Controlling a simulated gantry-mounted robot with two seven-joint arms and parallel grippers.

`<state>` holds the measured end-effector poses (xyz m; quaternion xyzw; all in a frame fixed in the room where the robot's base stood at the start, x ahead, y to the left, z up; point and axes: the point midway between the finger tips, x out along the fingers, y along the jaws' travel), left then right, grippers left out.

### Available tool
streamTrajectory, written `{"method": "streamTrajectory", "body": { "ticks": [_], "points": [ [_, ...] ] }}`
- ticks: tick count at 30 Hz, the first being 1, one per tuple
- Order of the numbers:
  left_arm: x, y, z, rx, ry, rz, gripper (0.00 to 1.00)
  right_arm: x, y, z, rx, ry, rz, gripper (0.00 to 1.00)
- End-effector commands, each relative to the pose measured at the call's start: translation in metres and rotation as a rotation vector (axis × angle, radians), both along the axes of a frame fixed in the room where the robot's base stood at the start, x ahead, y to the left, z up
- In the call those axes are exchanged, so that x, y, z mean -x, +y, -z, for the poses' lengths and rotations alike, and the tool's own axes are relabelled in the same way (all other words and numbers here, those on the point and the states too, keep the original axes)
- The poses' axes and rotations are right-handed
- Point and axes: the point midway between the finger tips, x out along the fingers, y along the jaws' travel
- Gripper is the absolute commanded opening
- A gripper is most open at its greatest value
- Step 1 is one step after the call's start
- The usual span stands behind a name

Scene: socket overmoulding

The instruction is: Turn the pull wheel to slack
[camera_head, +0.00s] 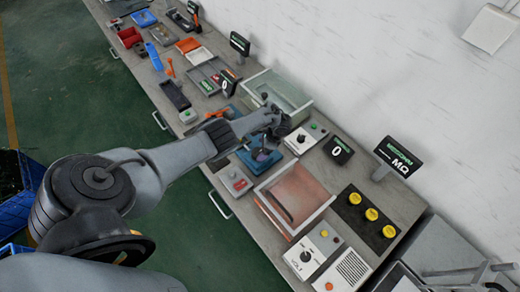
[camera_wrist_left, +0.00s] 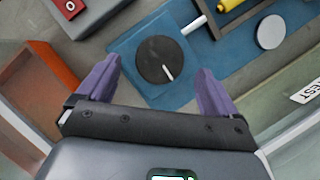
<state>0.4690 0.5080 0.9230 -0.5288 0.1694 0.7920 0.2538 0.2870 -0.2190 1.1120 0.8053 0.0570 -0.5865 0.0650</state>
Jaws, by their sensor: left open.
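In the left wrist view a dark round wheel (camera_wrist_left: 160,60) with a white pointer mark sits on a blue plate (camera_wrist_left: 124,45); it looks like the pull wheel. The pointer is aimed toward the lower right of the picture. My left gripper (camera_wrist_left: 158,70) is open, with one purple finger on each side of the wheel in the picture and nothing between them; contact cannot be told. In the head view my left gripper (camera_head: 264,142) is over the blue fixture (camera_head: 259,161) and hides most of it, including the wheel. My right gripper is not in view.
A translucent bin (camera_head: 289,91) stands behind the fixture, and an orange-floored tray (camera_head: 296,196) in front of it. A red-button box (camera_head: 235,181) is close by. In the wrist view a yellow part (camera_wrist_left: 228,5) and a pale disc (camera_wrist_left: 270,32) share the blue fixture.

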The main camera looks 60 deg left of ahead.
Motion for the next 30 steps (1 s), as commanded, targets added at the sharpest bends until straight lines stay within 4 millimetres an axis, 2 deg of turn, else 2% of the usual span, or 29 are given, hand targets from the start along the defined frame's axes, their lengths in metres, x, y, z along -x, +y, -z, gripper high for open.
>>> {"method": "streamTrajectory", "body": {
  "ticks": [1, 3, 12, 18, 30],
  "points": [
    [-0.004, -0.002, -0.013, 0.002, -0.002, 0.001, 0.94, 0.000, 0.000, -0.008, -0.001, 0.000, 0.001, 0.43],
    [-0.008, -0.005, -0.025, 0.000, -0.002, 0.000, 0.94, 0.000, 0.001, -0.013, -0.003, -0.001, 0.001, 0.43],
    [-0.021, -0.015, -0.061, 0.002, -0.001, -0.001, 0.94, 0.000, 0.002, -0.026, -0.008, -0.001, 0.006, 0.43],
    [-0.023, -0.017, -0.070, 0.000, 0.000, 0.000, 0.94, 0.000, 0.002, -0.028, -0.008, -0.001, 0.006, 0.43],
    [-0.024, -0.017, -0.070, 0.000, 0.000, -0.001, 0.94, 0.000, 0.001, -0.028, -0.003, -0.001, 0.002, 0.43]
  ]
}}
